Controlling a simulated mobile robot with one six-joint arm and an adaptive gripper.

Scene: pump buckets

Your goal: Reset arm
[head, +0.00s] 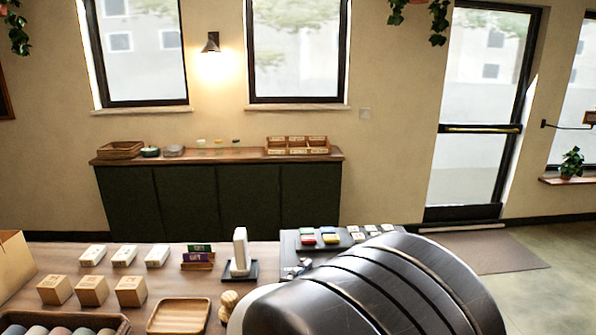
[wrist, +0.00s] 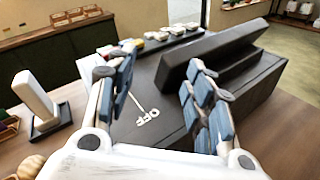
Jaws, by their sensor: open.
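My gripper (wrist: 160,72) is open in the wrist view, its two blue-padded fingers spread apart with nothing between them. Beyond and below the fingers is a dark grey flat-topped unit (wrist: 145,90) with a white "OFF" marking and a short line on its top. A dark slanted panel (wrist: 215,55) rises at its right side, partly behind the right finger. I cannot tell the exact gap between the fingertips and the unit. In the head view, a large dark ribbed shape fills the lower right and hides most of what lies behind it.
A white upright stand (head: 240,250) is left of the unit; it also shows in the wrist view (wrist: 36,97). The wooden counter (head: 215,262) holds small boxes (head: 92,290), a wooden tray (head: 180,315) and purple signs (head: 197,260). A dark cabinet (head: 220,200) stands at the wall; floor is open at right.

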